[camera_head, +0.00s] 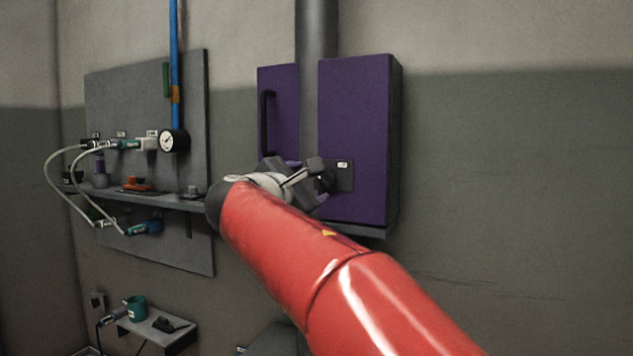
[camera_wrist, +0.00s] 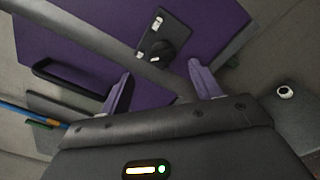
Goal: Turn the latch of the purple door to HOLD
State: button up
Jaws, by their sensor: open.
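The purple door (camera_head: 280,105) is on the wall, with a black bar handle (camera_head: 268,120); the handle also shows in the wrist view (camera_wrist: 70,78). The latch is a dark round knob (camera_wrist: 160,50) on a dark plate (camera_wrist: 172,30) with small white labels, too small to read. In the head view the plate (camera_head: 344,176) sits on the purple panel to the right, and my gripper partly hides the knob. My gripper (camera_wrist: 160,67) is open and empty, its two fingers apart with the knob beyond and between their tips; I see no contact.
A grey pipe (camera_head: 316,30) runs down between the purple panels. Left of them is a grey board (camera_head: 140,90) with a gauge (camera_head: 174,141), hoses and a shelf. A small shelf (camera_head: 160,328) holds a teal cup (camera_head: 135,308). The wall at right is clear.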

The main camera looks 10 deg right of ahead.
aim_at(324, 179)
jog(key=p+x, duration=0.1)
jog(key=x, duration=0.6)
jog(key=shift+s+d, duration=0.1)
jog(key=c, duration=1)
jog(key=shift+f, duration=0.1)
